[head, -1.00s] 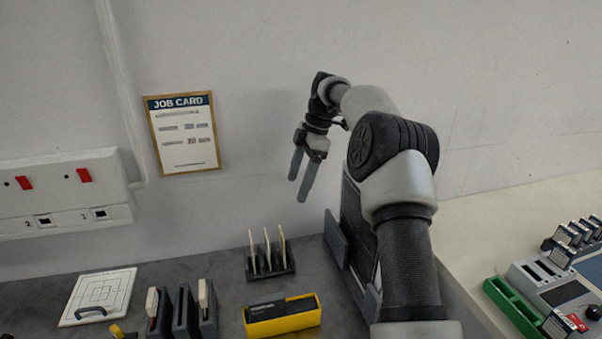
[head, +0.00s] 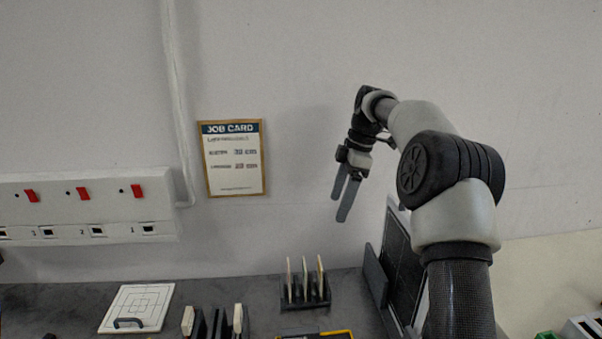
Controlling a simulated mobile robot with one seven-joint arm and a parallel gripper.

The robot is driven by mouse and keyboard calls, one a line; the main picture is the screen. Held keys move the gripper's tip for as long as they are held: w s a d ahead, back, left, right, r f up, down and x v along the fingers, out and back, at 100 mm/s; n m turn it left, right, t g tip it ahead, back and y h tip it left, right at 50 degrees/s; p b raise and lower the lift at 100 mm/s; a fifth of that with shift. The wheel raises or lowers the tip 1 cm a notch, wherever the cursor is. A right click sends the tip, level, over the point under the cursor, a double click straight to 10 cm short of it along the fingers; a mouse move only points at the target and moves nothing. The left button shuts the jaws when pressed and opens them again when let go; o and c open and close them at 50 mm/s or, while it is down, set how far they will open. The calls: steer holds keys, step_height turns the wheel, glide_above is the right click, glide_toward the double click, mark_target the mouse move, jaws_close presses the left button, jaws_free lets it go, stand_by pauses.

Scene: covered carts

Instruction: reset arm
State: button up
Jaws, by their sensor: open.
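My gripper (head: 346,196) hangs at the end of my raised, bent arm, in front of the grey wall. Its two grey fingers point down and are apart, with nothing between them. It is above the dark worktop (head: 231,289), up and to the right of a small black rack (head: 304,301) with several thin pale pieces upright in it. It touches nothing that I can see.
A framed job card (head: 233,158) hangs on the wall left of my gripper. A white socket panel (head: 88,207) with red switches is further left. A white board with a dark handle (head: 137,307), dark holders (head: 216,324) and a yellow-edged box (head: 318,335) are on the worktop. A dark panel (head: 403,265) stands beside my arm.

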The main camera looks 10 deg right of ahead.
steer(key=s+a+r+m+t+h, duration=0.1)
steer(key=s+a+r+m, duration=0.25)
steer(key=s+r, duration=0.4)
steer(key=s+a+r+m+t+h, duration=0.2)
steer(key=s+r+m, duration=0.25)
steer(key=s, duration=0.55)
steer(key=s+f+m+t, duration=0.1)
steer(key=s+f+m, duration=0.2)
steer(key=s, duration=0.7)
steer(key=s+d+f+m+t, duration=0.1)
steer(key=s+f+m, duration=0.3)
steer(key=s, duration=0.6)
steer(key=shift+f+m+p, duration=0.2)
steer(key=shift+m+p, duration=0.1)
steer(key=shift+m, duration=0.7)
